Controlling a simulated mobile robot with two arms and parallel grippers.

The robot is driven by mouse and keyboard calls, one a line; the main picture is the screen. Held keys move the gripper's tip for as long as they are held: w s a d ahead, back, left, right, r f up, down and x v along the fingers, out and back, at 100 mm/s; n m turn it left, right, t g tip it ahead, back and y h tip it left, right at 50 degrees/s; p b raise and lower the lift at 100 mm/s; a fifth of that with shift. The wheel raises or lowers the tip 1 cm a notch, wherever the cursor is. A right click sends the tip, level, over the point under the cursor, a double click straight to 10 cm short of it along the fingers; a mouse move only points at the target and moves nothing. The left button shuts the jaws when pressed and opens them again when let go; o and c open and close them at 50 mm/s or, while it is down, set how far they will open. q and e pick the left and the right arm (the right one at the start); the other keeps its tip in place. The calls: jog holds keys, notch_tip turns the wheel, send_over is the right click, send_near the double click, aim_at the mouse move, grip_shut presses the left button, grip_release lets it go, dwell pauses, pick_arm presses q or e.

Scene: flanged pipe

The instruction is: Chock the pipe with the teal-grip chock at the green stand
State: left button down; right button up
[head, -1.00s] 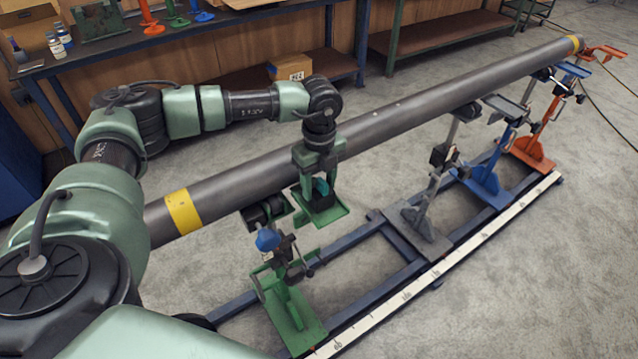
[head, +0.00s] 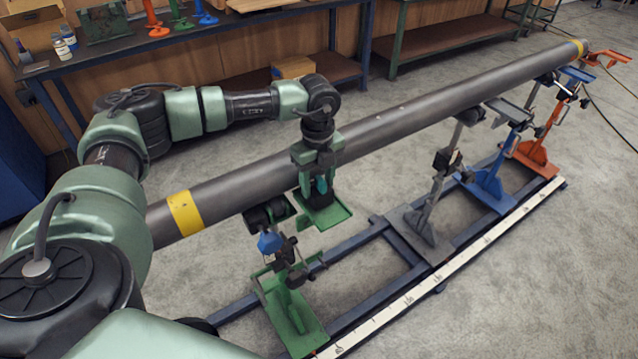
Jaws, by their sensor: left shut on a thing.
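The long grey pipe (head: 405,118) with yellow bands runs from lower left to upper right on a row of stands. The green stand (head: 292,312) is nearest, with dark rollers under the pipe and a blue part below them. My left gripper (head: 321,184) points down on the near side of the pipe. It is shut on the teal grip of the chock (head: 328,216). The chock's green plate sits to the right of the green stand's rollers, beside the pipe. Whether it touches the pipe or rollers is unclear. My right gripper is out of view.
Grey (head: 428,228), blue (head: 490,185) and orange (head: 533,153) stands follow along a dark blue floor frame (head: 365,238) with a white marked scale (head: 440,273) on its front rail. Workbenches line the back. The floor in front is clear.

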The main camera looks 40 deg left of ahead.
pick_arm(q)
jog(key=shift+w+a, duration=0.15)
jog(key=shift+a, duration=0.3)
jog(key=c, duration=0.6)
grip_release()
jog(key=shift+d+r+p, duration=0.25)
jog(key=shift+r+p, duration=1)
jog(key=shift+r, duration=0.5)
jog(key=shift+d+r+p, duration=0.2)
jog(key=shift+r+p, duration=1)
jog(key=shift+r, duration=0.55)
jog(key=shift+s, duration=0.2)
